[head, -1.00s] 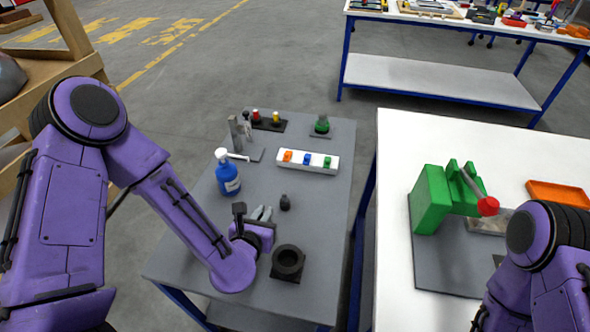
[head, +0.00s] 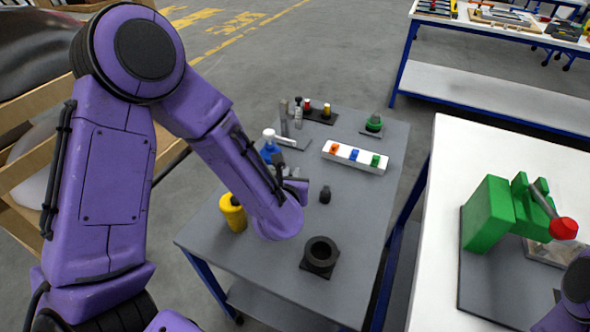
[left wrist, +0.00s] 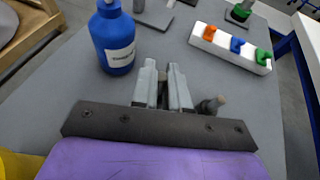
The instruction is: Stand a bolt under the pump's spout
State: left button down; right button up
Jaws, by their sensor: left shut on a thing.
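The blue pump bottle (head: 269,152) stands toward the left side of the grey table, with a white spout (head: 287,142) pointing right. The blue bottle (left wrist: 115,42) also shows in the left wrist view, its top cut off. My left gripper (left wrist: 163,68) is in front of the bottle and to its right, its two grey fingers close together over the table. In the head view my own arm mostly hides this gripper (head: 294,176). I cannot pick out a bolt for certain. My right gripper is out of view.
A small dark item (head: 325,195), a black ring block (head: 320,255) and a yellow container (head: 233,213) stand nearby. Behind are a white strip with coloured pieces (head: 355,157) and grey upright pieces (head: 284,119). A green press (head: 490,216) is on the white table.

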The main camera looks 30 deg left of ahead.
pick_arm(q)
jog(key=w, duration=0.2)
jog(key=w+a, duration=0.1)
jog(key=w+a+p, duration=0.1)
jog(key=w, duration=0.1)
jog(key=shift+w+a, duration=0.1)
jog(key=shift+w, duration=0.2)
jog(key=f, duration=0.2)
jog(key=f+p, duration=0.1)
jog(key=shift+w+a+f, duration=0.1)
jog(key=shift+w+f, duration=0.05)
jog(key=shift+w, duration=0.15)
jog(key=shift+f, duration=0.25)
jog(key=c, duration=1.1)
grip_release()
jog(key=shift+r, duration=0.4)
jog(key=b+v, duration=0.1)
jog(key=v, duration=1.1)
jog(key=shift+f+b, duration=0.25)
jog(key=shift+b, duration=0.15)
